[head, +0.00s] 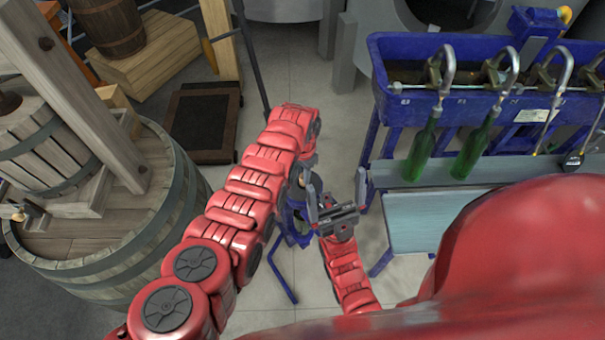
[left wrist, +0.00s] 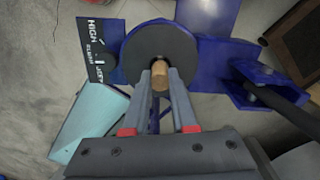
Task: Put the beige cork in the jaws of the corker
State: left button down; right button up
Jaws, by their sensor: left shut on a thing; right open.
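The beige cork (left wrist: 161,77) is between the fingertips of my left gripper (left wrist: 160,86), which is shut on it, in the left wrist view. The corker (left wrist: 212,55) is blue, with a round black plate (left wrist: 135,62) under the cork. A dark spot shows just beyond the cork on the plate; I cannot tell whether the cork touches it or sits in the jaws. In the head view, the blue corker (head: 296,226) is largely hidden by my arms, and the cork is not visible there. My right gripper (head: 336,190) is open and empty, close beside the corker.
A blue filling trough (head: 440,102) with green bottles (head: 423,150) stands at the right. A large barrel (head: 160,255) and wooden press (head: 45,150) stand at the left. A dark platform (head: 203,122) lies on the floor. A black lever (left wrist: 280,103) sticks out beside the corker.

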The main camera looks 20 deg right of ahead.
pick_arm(q)
jog(key=shift+f+b, duration=1.05)
jog(key=shift+f, duration=0.05)
jog(key=c, duration=0.6)
grip_release()
jog(key=shift+c, duration=0.2)
jog(key=shift+r, duration=0.15)
notch_tip(320, 180, up, 17)
dwell(0.5)
